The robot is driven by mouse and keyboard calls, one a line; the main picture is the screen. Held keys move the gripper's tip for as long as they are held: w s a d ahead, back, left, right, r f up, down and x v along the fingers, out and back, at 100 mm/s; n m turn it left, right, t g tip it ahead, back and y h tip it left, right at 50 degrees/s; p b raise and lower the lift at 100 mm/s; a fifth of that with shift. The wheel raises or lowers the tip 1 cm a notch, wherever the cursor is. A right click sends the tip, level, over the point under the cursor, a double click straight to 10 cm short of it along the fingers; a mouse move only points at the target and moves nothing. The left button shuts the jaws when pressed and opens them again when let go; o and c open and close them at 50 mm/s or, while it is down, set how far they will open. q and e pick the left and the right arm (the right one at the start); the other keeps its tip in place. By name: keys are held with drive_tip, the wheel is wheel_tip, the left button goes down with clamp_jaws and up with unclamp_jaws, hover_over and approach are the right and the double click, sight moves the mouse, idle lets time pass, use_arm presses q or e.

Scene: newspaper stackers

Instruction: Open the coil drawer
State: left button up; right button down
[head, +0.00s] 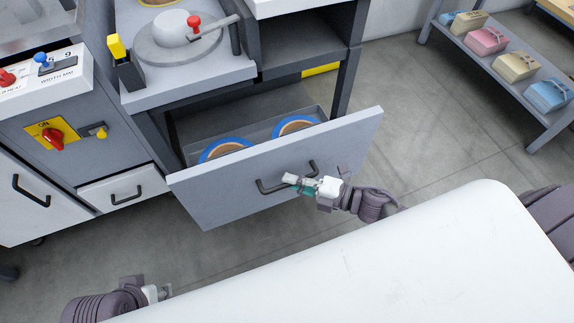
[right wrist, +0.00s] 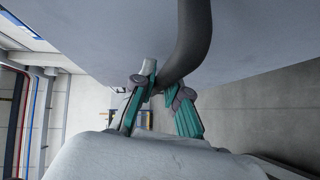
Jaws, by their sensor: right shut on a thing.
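The coil drawer (head: 235,195) is a wide grey-fronted drawer in the head view, pulled out from the cabinet. Two coils with blue rims (head: 224,149) lie inside it. Its dark bar handle (head: 270,187) is on the front panel. My right gripper (head: 296,181) is shut on the handle near its right end. In the right wrist view, the dark handle (right wrist: 192,45) passes between the teal fingers of the right gripper (right wrist: 160,88). My left gripper (head: 160,292) is low at the left of the head view, away from the drawer; its fingers are too small to read.
A smaller white drawer (head: 124,188) with a black handle is shut at the left. A red rotary switch (head: 54,138) on yellow is above it. A shelf (head: 505,80) with coloured packs stands at the upper right. Grey floor (head: 420,130) is clear right of the drawer.

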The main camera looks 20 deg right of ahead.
drive_tip(key=shift+s+d+p, duration=0.15)
drive_tip(key=shift+s+p, duration=0.35)
drive_tip(key=shift+s, duration=2.05)
drive_tip(key=c, duration=1.2)
unclamp_jaws()
drive_tip(key=v, duration=1.2)
